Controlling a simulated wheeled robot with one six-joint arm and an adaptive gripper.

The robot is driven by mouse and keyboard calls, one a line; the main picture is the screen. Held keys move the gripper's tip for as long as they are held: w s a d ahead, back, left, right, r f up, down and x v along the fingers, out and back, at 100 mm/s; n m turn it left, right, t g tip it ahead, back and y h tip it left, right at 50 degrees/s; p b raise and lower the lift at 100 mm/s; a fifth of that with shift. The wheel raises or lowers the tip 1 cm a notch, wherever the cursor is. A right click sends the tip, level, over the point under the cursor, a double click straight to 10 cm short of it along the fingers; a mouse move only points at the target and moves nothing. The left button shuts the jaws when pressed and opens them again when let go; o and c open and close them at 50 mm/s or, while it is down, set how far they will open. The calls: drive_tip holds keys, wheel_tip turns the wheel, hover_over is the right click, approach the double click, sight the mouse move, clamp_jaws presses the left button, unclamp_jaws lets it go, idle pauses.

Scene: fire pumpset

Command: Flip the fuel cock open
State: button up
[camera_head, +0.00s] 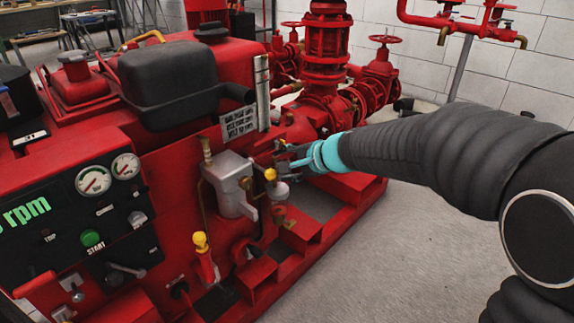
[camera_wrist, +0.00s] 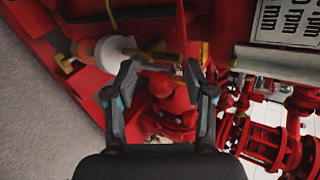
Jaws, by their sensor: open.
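My gripper (camera_head: 281,160) is open in the head view, at the side of the red engine, close to a small fitting with a yellow knob (camera_head: 270,174). This fitting seems to be the fuel cock, but I cannot be sure. A pale round bowl (camera_head: 279,190) sits just below the knob. In the wrist view my gripper (camera_wrist: 160,68) has its two fingers apart, with a brass-coloured piece (camera_wrist: 150,46) just beyond the tips. The pale bowl (camera_wrist: 114,52) is left of the left fingertip. I cannot tell whether a finger touches the fitting.
A grey metal housing (camera_head: 231,184) stands left of the fitting. A second yellow-topped lever (camera_head: 200,241) is lower left. The control panel (camera_head: 95,215) is at the left. Red valves and pipes (camera_head: 325,75) stand behind. The floor at right (camera_head: 400,260) is clear.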

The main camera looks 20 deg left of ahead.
drive_tip(key=v, duration=1.2)
